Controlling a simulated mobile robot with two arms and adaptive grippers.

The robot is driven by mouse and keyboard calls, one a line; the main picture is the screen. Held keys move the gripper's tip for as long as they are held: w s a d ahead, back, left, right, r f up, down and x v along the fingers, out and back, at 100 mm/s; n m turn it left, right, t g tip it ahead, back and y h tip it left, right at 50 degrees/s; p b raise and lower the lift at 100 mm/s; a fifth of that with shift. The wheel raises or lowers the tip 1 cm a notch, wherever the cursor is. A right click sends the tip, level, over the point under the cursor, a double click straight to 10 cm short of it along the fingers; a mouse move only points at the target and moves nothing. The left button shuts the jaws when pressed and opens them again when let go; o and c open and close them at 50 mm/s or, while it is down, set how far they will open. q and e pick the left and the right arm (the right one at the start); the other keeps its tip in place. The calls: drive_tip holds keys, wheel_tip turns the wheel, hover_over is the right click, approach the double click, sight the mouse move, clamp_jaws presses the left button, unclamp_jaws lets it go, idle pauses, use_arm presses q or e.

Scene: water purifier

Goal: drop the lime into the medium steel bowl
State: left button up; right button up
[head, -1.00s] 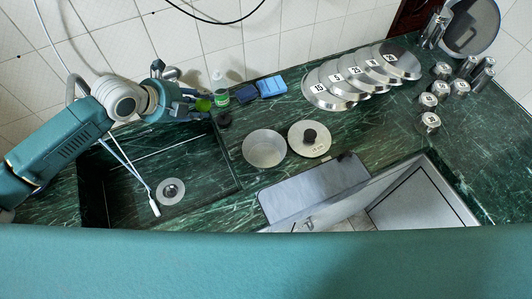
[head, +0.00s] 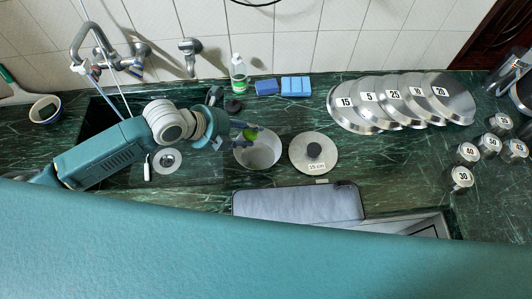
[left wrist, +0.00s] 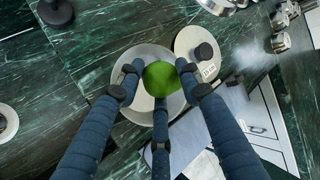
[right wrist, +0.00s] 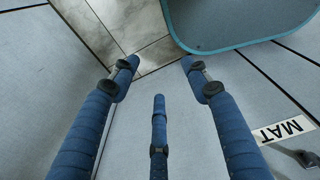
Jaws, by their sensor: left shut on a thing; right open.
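The green lime (head: 250,134) is held in my left gripper (head: 243,134), above the left part of the steel bowl (head: 262,157). In the left wrist view the lime (left wrist: 161,79) sits between the blue fingers of the left gripper (left wrist: 160,85), with the open bowl (left wrist: 130,108) below and behind it. The fingers hide part of the bowl's inside. My right gripper (right wrist: 157,85) shows in the right wrist view, open and empty, in front of grey panels and a tiled floor.
A round lid with a black knob (head: 314,152) lies right of the bowl. Numbered steel lids (head: 400,101) and several small numbered canisters (head: 466,152) stand farther right. The sink (head: 190,170) is left.

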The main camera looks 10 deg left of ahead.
use_arm(q)
drive_tip(key=shift+f+b, duration=0.65)
drive_tip(key=shift+f, duration=0.2)
wheel_tip(320, 180, down, 3)
drive_tip(key=b, duration=0.2)
drive_tip(key=shift+b, duration=0.3)
drive_tip(key=shift+f+b, duration=0.5)
drive_tip(key=shift+f, duration=0.25)
use_arm(e)
drive_tip(key=f, duration=0.3)
drive_tip(key=s+f, duration=0.1)
drive_tip(key=f, duration=0.1)
drive_tip(key=shift+a, duration=0.25)
